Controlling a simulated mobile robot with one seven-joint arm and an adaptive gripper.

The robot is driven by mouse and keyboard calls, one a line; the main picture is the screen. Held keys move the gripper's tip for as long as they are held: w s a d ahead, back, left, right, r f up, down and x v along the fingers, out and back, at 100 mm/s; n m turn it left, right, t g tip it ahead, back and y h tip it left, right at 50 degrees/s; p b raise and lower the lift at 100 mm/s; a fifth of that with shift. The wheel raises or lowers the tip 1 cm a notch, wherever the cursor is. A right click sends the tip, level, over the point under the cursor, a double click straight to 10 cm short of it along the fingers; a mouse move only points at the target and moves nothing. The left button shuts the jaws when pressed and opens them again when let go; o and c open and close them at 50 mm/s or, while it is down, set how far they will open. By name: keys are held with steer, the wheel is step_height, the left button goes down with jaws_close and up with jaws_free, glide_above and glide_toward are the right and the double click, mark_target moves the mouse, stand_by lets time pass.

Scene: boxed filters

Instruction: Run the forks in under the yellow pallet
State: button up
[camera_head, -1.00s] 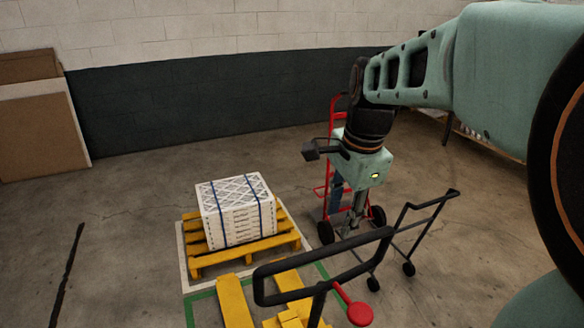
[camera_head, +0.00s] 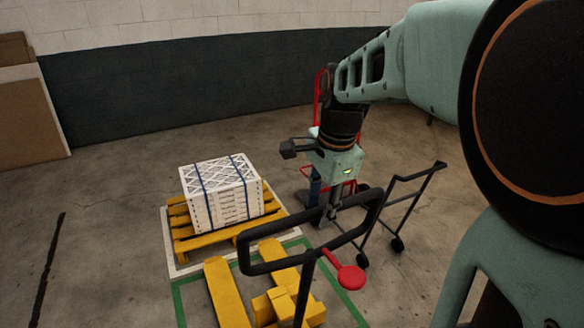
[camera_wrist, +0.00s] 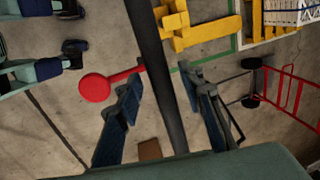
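The yellow pallet (camera_head: 208,241) lies on the floor, carrying a strapped white filter box (camera_head: 220,192). The pallet jack's two yellow forks (camera_head: 225,291) lie on the floor in front of it, tips close to its near edge but outside. The jack's black handle loop (camera_head: 310,250) with a red knob (camera_head: 351,277) rises in the foreground. My gripper (camera_head: 327,213) is behind the loop's right end. In the wrist view my gripper's fingers (camera_wrist: 162,76) are wide apart, with the black handle bar (camera_wrist: 152,40) crossing between them; I cannot tell the depth between them.
A white outline (camera_head: 170,245) surrounds the pallet and a green one (camera_head: 178,300) the forks. A black-framed cart (camera_head: 407,205) and a red hand truck (camera_head: 318,95) stand right of the pallet. Boards (camera_head: 33,115) lean at the left wall. Floor left of the pallet is clear.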

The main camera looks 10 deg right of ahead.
steer(key=shift+c, duration=0.2)
jaws_close()
steer(key=shift+w+r, duration=0.1)
